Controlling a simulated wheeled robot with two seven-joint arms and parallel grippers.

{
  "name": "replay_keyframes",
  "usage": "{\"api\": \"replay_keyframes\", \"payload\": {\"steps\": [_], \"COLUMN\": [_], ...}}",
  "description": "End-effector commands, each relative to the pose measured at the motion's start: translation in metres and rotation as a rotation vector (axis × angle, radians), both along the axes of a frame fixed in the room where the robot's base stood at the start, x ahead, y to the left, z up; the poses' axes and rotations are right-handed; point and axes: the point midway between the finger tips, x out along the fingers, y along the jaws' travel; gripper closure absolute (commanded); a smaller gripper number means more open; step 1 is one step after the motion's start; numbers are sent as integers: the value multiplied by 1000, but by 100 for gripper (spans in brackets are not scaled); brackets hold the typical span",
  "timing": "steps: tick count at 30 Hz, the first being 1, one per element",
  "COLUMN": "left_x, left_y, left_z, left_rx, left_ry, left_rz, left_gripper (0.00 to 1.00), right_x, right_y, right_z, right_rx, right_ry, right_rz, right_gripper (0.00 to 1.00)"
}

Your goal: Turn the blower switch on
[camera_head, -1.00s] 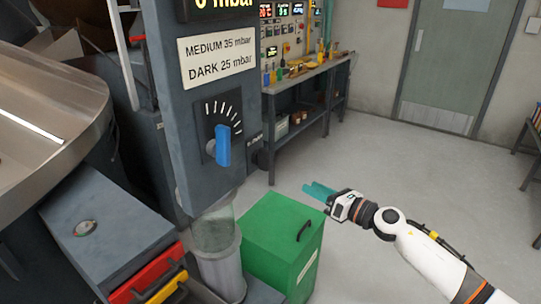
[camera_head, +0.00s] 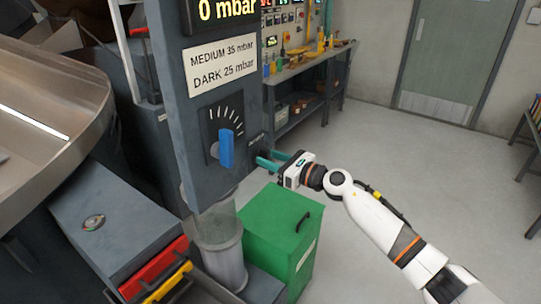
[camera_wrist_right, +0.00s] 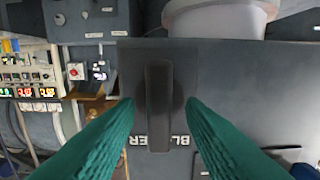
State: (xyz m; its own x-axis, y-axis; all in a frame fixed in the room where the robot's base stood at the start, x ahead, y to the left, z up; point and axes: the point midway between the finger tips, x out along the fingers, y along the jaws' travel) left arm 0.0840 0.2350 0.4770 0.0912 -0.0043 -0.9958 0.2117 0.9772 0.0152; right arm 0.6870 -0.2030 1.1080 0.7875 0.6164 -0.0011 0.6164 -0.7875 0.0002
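The blower switch (camera_wrist_right: 158,80) is a dark upright bar knob on a dark plate in the right wrist view, with partly covered "BLOWER" lettering beside it. My right gripper (camera_wrist_right: 160,108) is open, one teal finger on each side of the knob in that view. I cannot tell whether the fingers touch it. In the head view my right gripper (camera_head: 267,160) is at the right side of the grey control column (camera_head: 185,135), above the green bin. The switch's face is turned away there. My left gripper is not in view.
A blue-handled dial (camera_head: 226,149) is on the column's front, under a pressure display reading 0 mbar (camera_head: 228,10). A green lidded bin (camera_head: 280,225) stands below my right gripper. A workbench (camera_head: 310,68) is behind.

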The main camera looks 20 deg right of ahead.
Motion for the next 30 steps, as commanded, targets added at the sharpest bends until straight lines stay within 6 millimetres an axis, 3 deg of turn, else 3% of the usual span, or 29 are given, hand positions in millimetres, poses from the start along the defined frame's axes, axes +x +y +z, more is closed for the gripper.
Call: {"api": "replay_keyframes", "payload": {"steps": [9,16,30], "left_x": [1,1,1], "left_y": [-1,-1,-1], "left_z": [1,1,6], "left_rx": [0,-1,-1], "left_ry": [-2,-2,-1], "left_rz": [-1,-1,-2], "left_gripper": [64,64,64], "right_x": [2,2,3], "right_y": [1,1,0], "right_z": [0,0,1], "right_rx": [0,0,71], "right_ry": [0,0,55], "right_rz": [-1,-1,-1], "right_gripper": [64,100,100]}}
